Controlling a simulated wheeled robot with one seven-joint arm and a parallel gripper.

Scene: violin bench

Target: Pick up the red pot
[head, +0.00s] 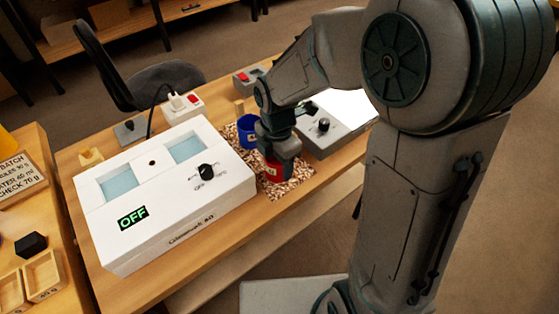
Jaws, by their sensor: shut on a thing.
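The red pot (272,172) stands near the front of the bench on a speckled brown and white mat (291,185). My gripper (275,157) reaches down onto it from above and is shut on it. The gripper covers the pot's upper part. I cannot tell whether the pot's base touches the mat. A blue pot (246,133) sits just behind and to the left, apart from the red one.
A white box with two water wells and an OFF display (150,248) stands close on the left. A grey device with a black knob (335,138) is on the right. A white switch box with a red rocker (188,108) is behind. A neighbouring table (60,280) holds wooden trays.

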